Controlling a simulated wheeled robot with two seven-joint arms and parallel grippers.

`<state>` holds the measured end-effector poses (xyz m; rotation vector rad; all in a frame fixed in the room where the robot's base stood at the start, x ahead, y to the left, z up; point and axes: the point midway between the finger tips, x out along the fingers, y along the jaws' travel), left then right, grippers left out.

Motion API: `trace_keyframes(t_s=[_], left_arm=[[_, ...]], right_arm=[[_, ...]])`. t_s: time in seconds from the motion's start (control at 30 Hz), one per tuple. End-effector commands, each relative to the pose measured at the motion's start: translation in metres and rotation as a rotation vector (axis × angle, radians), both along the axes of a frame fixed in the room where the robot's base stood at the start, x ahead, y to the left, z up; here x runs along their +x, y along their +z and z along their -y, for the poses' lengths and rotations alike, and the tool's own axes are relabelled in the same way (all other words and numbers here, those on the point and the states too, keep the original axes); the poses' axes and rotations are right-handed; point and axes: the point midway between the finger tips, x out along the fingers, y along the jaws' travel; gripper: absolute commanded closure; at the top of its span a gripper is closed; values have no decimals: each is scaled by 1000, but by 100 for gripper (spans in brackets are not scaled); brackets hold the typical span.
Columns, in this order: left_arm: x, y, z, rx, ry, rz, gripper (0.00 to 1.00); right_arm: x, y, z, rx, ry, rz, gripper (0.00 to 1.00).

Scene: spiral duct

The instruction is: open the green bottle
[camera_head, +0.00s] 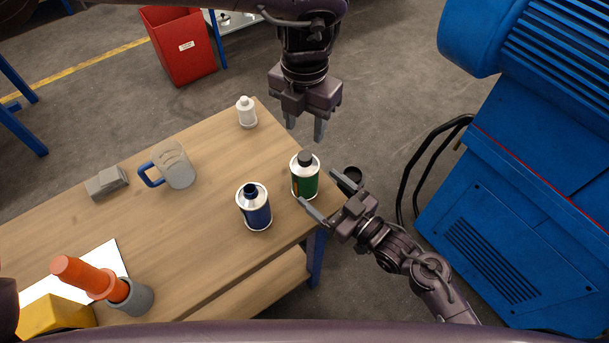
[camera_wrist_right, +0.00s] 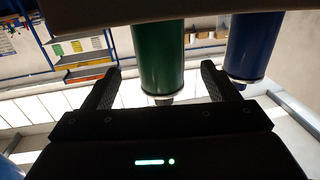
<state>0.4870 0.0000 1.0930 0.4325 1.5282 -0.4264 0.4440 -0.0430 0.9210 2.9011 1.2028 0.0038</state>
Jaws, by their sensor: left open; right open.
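The green bottle (camera_head: 305,183) with a black cap (camera_head: 305,156) stands upright near the table's right corner, and the cap is on it. My right gripper (camera_head: 316,186) is open, low beside the bottle, with its fingers pointing at it. The right wrist view looks inverted, and there the green bottle (camera_wrist_right: 158,55) appears between the two spread fingers with no visible grip. My left gripper (camera_head: 305,127) is open and empty, pointing down, above and just beyond the cap in the head view.
A blue bottle (camera_head: 255,210) stands close to the left of the green one. A white bottle (camera_head: 246,113), a mug (camera_head: 175,166) and a grey block (camera_head: 107,182) are on the wooden table (camera_head: 200,225). A blue machine (camera_head: 520,200) stands at right. Bare table lies around the mug.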

Motion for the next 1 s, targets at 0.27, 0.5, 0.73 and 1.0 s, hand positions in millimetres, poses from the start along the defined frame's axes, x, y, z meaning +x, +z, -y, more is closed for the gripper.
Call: trace_keyframes(t_s=[0.27,0.5,0.73,1.0], left_arm=[[0,-1,1,-2,-1,0,56],[-1,-1,1,-2,-2,0,56],[-1,-1,1,-3,-2,1,56],[-1,-1,1,-3,-2,1,56]], right_arm=[[31,1,-31,3,-1,1,19],[43,1,-43,-1,-1,1,19],[43,0,-43,-1,-1,0,19],[43,0,-43,-1,-1,-1,50]])
